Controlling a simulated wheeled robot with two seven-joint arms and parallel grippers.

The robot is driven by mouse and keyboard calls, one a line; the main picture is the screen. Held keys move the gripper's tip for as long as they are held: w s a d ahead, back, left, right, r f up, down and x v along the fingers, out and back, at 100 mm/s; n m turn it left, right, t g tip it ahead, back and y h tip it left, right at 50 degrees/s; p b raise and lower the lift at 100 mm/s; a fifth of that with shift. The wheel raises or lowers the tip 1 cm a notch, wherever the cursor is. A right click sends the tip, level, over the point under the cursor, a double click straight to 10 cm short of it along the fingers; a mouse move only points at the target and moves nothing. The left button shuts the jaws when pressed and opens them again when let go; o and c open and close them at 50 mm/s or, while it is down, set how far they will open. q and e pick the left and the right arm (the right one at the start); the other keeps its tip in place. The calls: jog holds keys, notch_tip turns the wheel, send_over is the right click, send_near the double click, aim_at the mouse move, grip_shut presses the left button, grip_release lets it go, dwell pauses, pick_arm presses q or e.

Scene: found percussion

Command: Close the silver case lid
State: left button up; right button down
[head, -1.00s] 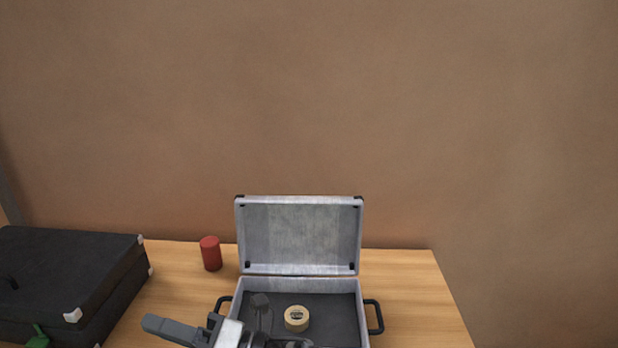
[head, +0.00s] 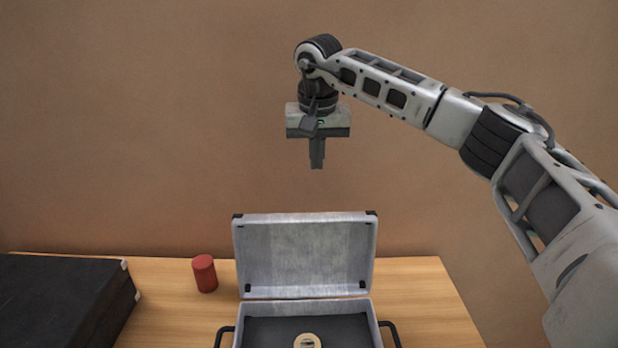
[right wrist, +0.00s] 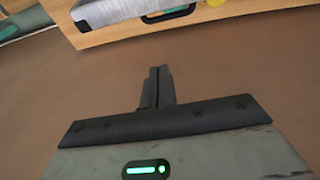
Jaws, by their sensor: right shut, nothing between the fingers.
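The silver case (head: 377,325) sits on the table with its lid (head: 305,255) standing open, roughly upright, at the back. A round tan object (head: 307,341) lies on the dark lining inside. My right gripper (head: 317,166) points down, shut and empty, in the air above the lid's top edge and apart from it. My left gripper is out of view.
A red cylinder (head: 204,273) stands on the wooden table (head: 425,295), left of the lid. A black case (head: 60,300) is at the far left. The table right of the silver case is clear. The brown wall (head: 150,120) rises behind the table.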

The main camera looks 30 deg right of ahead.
notch_tip(320, 180, down, 8)
jog(key=s+a+p, duration=0.1)
jog(key=s, duration=0.1)
jog(key=shift+s+f+p, duration=0.15)
jog(key=shift+s+p, duration=0.1)
jog(key=shift+p, duration=0.15)
jog(key=shift+a, duration=0.15)
